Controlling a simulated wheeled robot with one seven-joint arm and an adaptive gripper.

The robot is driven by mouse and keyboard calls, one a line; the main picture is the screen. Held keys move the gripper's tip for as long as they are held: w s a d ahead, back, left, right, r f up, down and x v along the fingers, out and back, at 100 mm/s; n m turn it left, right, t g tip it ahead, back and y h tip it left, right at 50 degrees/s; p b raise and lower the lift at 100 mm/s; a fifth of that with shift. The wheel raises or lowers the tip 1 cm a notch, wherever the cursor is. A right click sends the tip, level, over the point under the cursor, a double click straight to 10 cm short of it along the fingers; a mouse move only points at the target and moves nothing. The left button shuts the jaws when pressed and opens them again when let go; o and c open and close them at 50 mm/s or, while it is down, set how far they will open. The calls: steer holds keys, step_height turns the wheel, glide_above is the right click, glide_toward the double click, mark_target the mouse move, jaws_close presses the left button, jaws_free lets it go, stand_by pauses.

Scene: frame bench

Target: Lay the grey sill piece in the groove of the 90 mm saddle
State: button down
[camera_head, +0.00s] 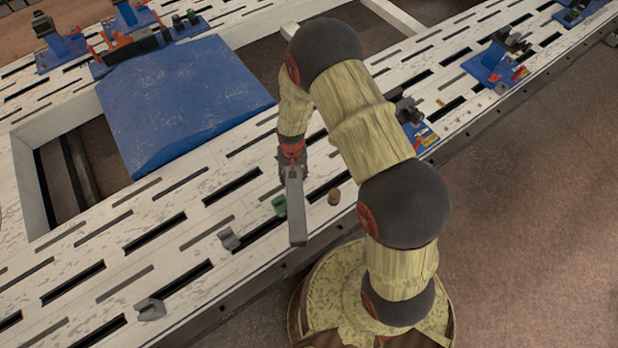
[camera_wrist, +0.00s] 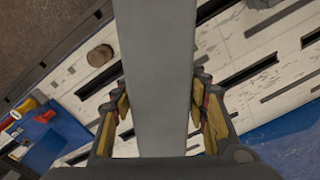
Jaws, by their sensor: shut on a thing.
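The grey sill piece (camera_head: 296,212) is a long, flat grey bar. My gripper (camera_head: 292,160) is shut on it near one end, and the bar reaches toward the front edge of the bench. In the wrist view the sill piece (camera_wrist: 158,45) runs between the two fingers. Two small grey saddle-like pieces, one nearer the middle (camera_head: 229,239) and one at the lower left (camera_head: 150,309), stand on the slotted bench. A green piece (camera_head: 280,205) stands just left of the bar. I cannot tell which of them is the 90 mm saddle; no size marks are readable.
A brown round knob (camera_head: 334,196) stands right of the bar. A large blue panel (camera_head: 180,100) lies at the back left. Blue fixtures with clamps stand at the back left (camera_head: 62,50) and right (camera_head: 490,68). The slotted white bench (camera_head: 90,225) is clear at the left.

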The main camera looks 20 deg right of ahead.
steer(key=s+a+f+m+b, duration=0.1)
steer(key=a+f+m, duration=0.3)
steer(key=a, duration=0.5)
steer(key=a+f+m+b, duration=0.2)
steer(key=a+f+m, duration=0.3)
steer(key=a+m, duration=0.3)
steer(key=shift+s+a, duration=0.4)
steer(key=shift+a, duration=0.65)
steer(key=shift+f+b, duration=0.1)
steer(key=shift+b, duration=0.25)
step_height(320, 180, down, 8)
steer(key=b, duration=0.5)
steer(key=shift+f, duration=0.15)
steer(key=c, duration=1.4)
jaws_free()
steer(key=o, duration=0.4)
steer(key=shift+s, duration=0.1)
